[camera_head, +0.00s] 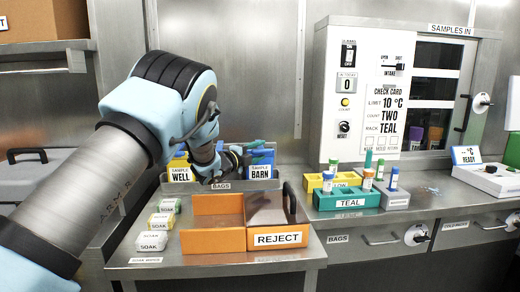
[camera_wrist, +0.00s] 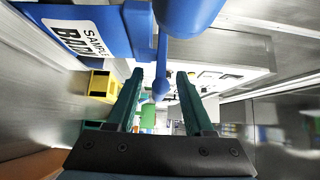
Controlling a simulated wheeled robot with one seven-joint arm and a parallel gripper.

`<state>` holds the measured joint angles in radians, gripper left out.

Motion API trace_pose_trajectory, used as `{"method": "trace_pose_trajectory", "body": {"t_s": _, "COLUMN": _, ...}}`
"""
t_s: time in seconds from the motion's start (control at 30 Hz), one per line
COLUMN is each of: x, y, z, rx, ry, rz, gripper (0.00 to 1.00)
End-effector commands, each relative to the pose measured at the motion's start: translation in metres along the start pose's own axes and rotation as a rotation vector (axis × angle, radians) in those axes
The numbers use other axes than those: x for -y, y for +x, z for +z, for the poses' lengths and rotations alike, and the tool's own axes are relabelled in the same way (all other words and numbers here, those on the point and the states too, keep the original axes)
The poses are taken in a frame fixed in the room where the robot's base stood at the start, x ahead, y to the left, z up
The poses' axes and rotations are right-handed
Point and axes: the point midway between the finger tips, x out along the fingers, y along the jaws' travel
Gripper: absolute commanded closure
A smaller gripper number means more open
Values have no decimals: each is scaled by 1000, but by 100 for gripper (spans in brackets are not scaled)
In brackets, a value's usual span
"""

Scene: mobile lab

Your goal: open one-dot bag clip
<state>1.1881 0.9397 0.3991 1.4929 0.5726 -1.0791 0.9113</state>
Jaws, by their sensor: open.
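A blue bag (camera_head: 261,163) marked SAMPLE BARN and a yellow bag (camera_head: 179,171) marked SAMPLE WELL stand in the grey bags rack (camera_head: 230,185). The blue bag also fills the upper left of the wrist view (camera_wrist: 60,22). My gripper (camera_head: 248,150) is at the blue bag's upper left, its green fingers pointing right. In the wrist view my gripper (camera_wrist: 160,77) is open, with a thin blue bar (camera_wrist: 161,58) showing between the fingers. The bar looks like a clip lever; I cannot tell whether the fingers touch it. No dots can be made out on either bag.
An orange reject bin (camera_head: 278,239) with a raised dark handle stands in front of the rack. Soak packs (camera_head: 153,240) lie to its left. A teal tube rack (camera_head: 340,201) and the check cabinet (camera_head: 375,90) stand at right.

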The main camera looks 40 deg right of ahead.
Motion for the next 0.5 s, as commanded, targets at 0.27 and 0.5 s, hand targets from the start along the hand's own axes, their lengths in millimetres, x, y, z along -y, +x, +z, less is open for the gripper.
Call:
{"method": "trace_pose_trajectory", "body": {"t_s": 0.27, "x": 0, "y": 7, "z": 0, "rx": 1, "ry": -2, "rz": 0, "gripper": 48}}
{"method": "trace_pose_trajectory", "body": {"t_s": 0.5, "x": 0, "y": 7, "z": 0, "rx": 0, "ry": -1, "rz": 0, "gripper": 61}}
